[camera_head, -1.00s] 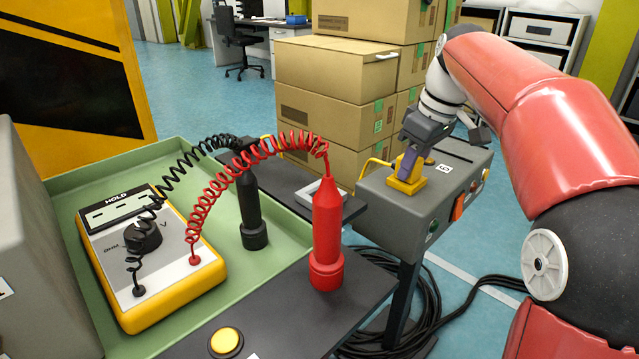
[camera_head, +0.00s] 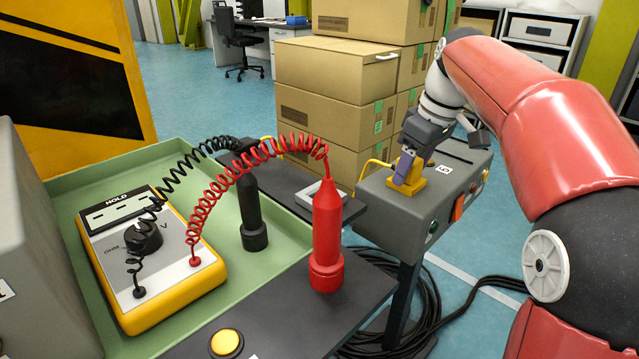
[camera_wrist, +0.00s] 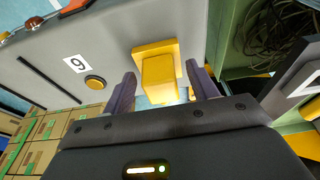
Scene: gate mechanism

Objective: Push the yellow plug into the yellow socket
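A yellow block, which looks like the plug (camera_wrist: 159,78), stands out from a square yellow base, which looks like the socket (camera_wrist: 152,49), on the grey box. I cannot tell how deep the plug sits. In the head view the yellow base (camera_head: 421,187) shows on top of the box, partly hidden by my gripper (camera_head: 409,168). In the wrist view my gripper's purple fingers stand on either side of the yellow block. Gaps show between each finger and the block, so the gripper is open around it.
The grey box (camera_head: 402,222) carries a button, a "9" label (camera_wrist: 75,63) and a slot. A yellow cable (camera_head: 372,163) runs at the left of the base. A red probe (camera_head: 327,235) and a multimeter (camera_head: 150,250) stand at left. Cardboard boxes (camera_head: 335,70) stack behind.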

